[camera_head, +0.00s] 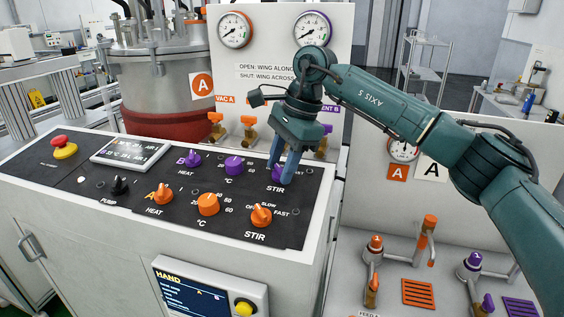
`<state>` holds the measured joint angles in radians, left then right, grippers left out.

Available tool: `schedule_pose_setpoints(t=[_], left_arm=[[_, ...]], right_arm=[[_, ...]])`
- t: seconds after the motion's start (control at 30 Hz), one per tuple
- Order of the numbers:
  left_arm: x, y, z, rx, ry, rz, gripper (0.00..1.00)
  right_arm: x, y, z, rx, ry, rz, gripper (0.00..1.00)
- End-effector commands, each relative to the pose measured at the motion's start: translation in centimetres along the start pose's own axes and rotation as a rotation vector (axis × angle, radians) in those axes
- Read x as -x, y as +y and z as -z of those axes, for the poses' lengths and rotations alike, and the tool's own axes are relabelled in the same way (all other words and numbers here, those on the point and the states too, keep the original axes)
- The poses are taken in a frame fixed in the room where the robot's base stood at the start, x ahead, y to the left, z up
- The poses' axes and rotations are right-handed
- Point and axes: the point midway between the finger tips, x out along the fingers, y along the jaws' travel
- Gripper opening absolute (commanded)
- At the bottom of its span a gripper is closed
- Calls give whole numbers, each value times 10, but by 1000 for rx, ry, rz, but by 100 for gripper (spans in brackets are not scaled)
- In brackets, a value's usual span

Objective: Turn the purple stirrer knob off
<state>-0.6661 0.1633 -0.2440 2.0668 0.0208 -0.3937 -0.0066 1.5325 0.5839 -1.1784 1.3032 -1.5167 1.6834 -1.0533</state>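The purple stirrer knob (278,174) is at the right end of the back row on the black control panel, above a STIR label. My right gripper (279,175) points down at it, with its blue fingers apart and the knob between them. The fingers hide part of the knob, so I cannot tell its pointer direction or whether the fingers press on it. My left gripper is not in view.
An orange stirrer knob (261,215) stands in front, with an orange dial (208,204) and a purple dial (234,165) to the left. A red emergency button (63,143) is at the far left. A gauge board (270,75) rises behind the panel.

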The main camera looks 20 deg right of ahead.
Motion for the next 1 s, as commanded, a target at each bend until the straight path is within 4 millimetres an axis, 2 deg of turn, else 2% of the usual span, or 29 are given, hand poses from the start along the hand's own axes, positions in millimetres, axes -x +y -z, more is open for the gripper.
schedule_pose_setpoints(t=[0.03,0.17,0.4,0.53,0.67,1.0], left_arm=[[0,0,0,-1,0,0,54],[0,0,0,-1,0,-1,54],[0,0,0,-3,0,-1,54],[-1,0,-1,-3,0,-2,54],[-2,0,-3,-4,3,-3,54],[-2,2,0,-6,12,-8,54]], right_arm=[[0,0,0,0,0,0,42],[0,0,0,0,0,0,53],[0,0,0,-1,0,0,54],[9,-1,0,-2,0,3,54],[31,0,0,-1,0,4,54],[105,0,-1,-1,0,3,54]])
